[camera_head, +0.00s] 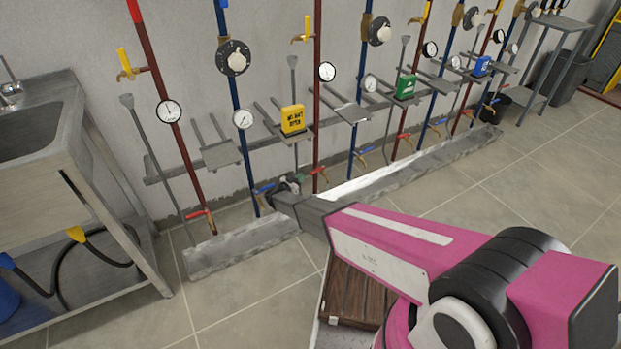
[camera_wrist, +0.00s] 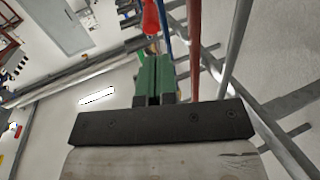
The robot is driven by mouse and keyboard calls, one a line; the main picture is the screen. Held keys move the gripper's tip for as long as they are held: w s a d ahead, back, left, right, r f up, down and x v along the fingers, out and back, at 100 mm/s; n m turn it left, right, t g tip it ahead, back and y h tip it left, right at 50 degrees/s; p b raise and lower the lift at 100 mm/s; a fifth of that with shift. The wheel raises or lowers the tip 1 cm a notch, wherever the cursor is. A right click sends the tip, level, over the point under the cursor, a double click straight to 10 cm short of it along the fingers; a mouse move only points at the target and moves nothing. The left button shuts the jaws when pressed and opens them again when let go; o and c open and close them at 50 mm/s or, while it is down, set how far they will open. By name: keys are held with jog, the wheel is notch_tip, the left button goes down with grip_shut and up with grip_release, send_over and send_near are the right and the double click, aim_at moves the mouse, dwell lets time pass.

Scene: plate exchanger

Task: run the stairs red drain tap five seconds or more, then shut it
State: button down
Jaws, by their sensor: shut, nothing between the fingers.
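Red drain taps sit low on the red pipes. One red tap (camera_head: 318,172) is at the foot of the second red pipe from the left, its handle sideways. My gripper (camera_head: 302,178) is just left of it, low over the trough. In the wrist view my green fingers (camera_wrist: 153,75) are together and empty, and a red handle (camera_wrist: 150,17) is just beyond their tips; contact cannot be told. Another red tap (camera_head: 196,215) is at the left pipe, others (camera_head: 404,137) farther right. No label naming the stairs tap is readable. Water flow is not discernible.
A grey trough (camera_head: 240,246) runs along the floor under the pipes. Blue taps (camera_head: 264,189) sit between red ones. A metal sink (camera_head: 45,125) stands left. Open floor (camera_head: 480,210) lies right.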

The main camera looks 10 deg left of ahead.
jog(key=w+d+r+n+g+y, duration=0.1)
jog(key=w+d+r+n+y, duration=0.2)
jog(key=d+r+y, duration=0.4)
jog(key=w+d+r+n+g+y, duration=0.1)
jog(key=w+d+r+n+y, duration=0.1)
jog(key=d+r+n+y, duration=0.45)
jog(key=s+d+r+m+g+h, duration=0.1)
jog(key=s+d+r+g, duration=0.25)
jog(key=s+d, duration=0.4)
jog(key=s+d+r+m+g, duration=0.1)
jog(key=s+d+r+g, duration=0.1)
jog(key=s+d+g, duration=0.35)
jog(key=s+d+r+m+g+h, duration=0.1)
jog(key=s+d+r+g, duration=0.1)
jog(key=s+d, duration=0.7)
jog(key=m+t+y, duration=0.4)
jog(key=m+y, duration=0.3)
send_near(318, 170)
jog(key=s+d, duration=0.4)
jog(key=s, duration=0.1)
jog(key=w+a+r+x, duration=0.1)
jog(key=r+x, duration=0.1)
jog(key=x, duration=1)
jog(key=shift+f, duration=0.15)
